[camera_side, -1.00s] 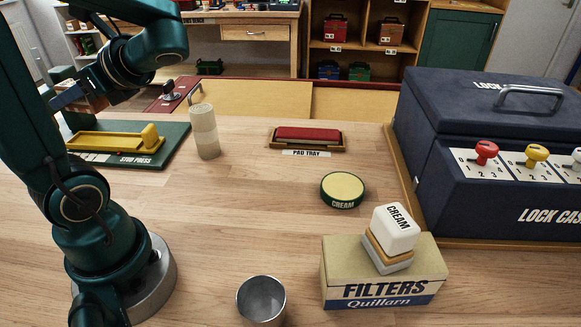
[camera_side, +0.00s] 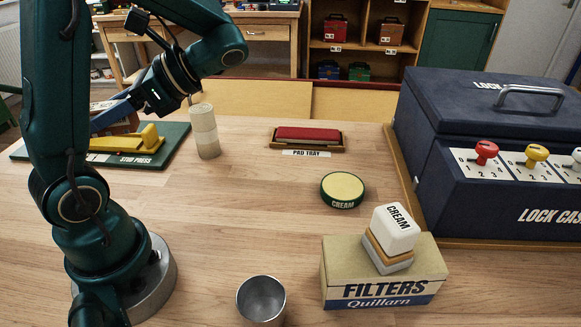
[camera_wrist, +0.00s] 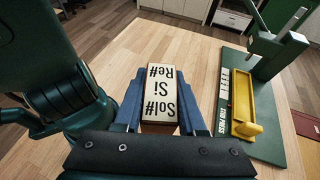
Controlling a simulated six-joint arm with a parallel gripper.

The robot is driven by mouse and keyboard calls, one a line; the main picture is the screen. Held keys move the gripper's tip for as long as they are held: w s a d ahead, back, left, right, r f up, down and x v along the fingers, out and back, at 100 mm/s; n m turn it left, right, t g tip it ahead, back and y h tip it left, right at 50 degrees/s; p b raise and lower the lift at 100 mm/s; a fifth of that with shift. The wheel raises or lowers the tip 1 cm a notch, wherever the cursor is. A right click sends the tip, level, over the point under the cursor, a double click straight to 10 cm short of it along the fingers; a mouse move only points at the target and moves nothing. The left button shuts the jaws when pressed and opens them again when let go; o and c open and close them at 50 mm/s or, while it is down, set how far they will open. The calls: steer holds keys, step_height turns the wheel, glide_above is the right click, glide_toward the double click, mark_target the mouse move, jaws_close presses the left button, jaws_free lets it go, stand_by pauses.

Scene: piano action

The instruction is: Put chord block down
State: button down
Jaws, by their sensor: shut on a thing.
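The chord block (camera_wrist: 158,92) is a wooden block with a white top face lettered "Sol# Si Re#". In the wrist view it sits between the two blue fingers of my gripper (camera_wrist: 160,104), which is shut on it. In the side view my gripper (camera_side: 112,116) is at the left, above or beside the press board, partly hidden behind my own arm. The block is mostly hidden there. In the wrist view bare wooden tabletop (camera_wrist: 128,52) shows around the block; I cannot tell whether the block touches it.
The green press board (camera_wrist: 262,150) with its yellow tray (camera_wrist: 241,105) lies right of the block in the wrist view. In the side view stand a stack of pale discs (camera_side: 205,132), pad tray (camera_side: 307,139), cream tin (camera_side: 342,190), filters box (camera_side: 383,275), metal cup (camera_side: 261,300) and lock case (camera_side: 490,150).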

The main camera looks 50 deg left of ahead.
steer(key=w+d+f+n+g+h, duration=0.1)
steer(key=w+d+f+n+h, duration=0.25)
steer(key=d+n+h, duration=0.3)
step_height(320, 180, up, 12)
steer(key=n+t+h, duration=0.9)
steer(key=n+t, duration=1.4)
steer(key=n, duration=0.3)
glide_above(281, 197)
steer(key=shift+w+f, duration=0.1)
steer(key=shift+f, duration=14.3)
steer(key=shift+c, duration=2.4)
jaws_free()
steer(key=shift+f, duration=0.1)
